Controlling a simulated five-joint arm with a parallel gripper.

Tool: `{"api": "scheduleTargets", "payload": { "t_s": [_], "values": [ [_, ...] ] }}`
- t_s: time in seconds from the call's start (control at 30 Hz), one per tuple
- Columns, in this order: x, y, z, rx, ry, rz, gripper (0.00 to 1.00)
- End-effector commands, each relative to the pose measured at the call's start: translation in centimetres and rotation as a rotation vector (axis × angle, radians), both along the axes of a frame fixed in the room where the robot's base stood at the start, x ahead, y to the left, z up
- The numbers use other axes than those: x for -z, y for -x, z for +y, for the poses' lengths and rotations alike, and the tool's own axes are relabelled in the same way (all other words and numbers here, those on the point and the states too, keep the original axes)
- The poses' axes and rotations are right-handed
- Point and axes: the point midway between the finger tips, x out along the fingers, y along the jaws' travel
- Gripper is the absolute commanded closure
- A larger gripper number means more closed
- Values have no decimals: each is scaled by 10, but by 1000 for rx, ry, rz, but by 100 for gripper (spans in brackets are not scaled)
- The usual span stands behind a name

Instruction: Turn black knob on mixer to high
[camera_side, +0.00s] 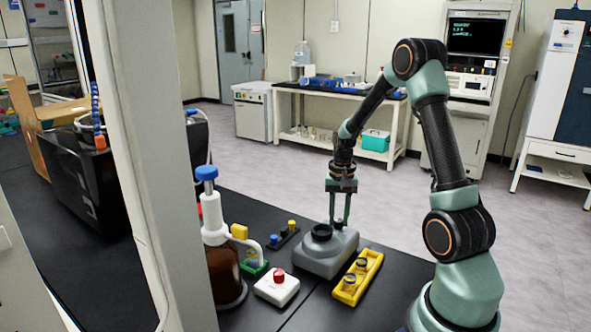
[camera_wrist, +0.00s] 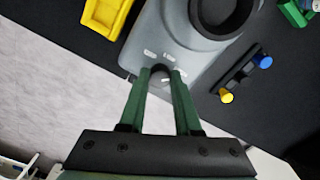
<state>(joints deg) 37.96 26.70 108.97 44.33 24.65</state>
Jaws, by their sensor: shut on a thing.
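The mixer (camera_side: 327,258) is a grey, sloped body with a round black cup on top, standing on the black bench. In the wrist view the mixer (camera_wrist: 175,50) has small white labels on its face near the edge closest to my gripper. The black knob (camera_wrist: 160,69) sits at that edge, partly covered by the fingers. My gripper (camera_wrist: 160,76) has its two green fingers on either side of the knob, shut on it.
A yellow rack (camera_side: 347,293) stands right of the mixer. A white box with a red button (camera_side: 279,275) and a brown bottle (camera_side: 225,276) stand left. A small black holder (camera_side: 284,238) with blue and yellow knobs is close behind. A pale post (camera_side: 165,160) rises at left.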

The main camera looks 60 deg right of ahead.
Motion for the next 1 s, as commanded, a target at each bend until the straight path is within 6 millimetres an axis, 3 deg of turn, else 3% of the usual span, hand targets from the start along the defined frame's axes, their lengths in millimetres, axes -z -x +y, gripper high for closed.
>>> {"api": "scheduleTargets", "payload": {
  "t_s": [0.33,0.87,0.9,0.97,1.0],
  "values": [
    [-2,0,0,141,-1,0,100],
    [-2,0,0,166,0,0,100],
    [-2,0,0,166,0,0,64],
    [-2,0,0,166,1,0,41],
    [-1,0,0,166,1,0,38]
  ]
}}
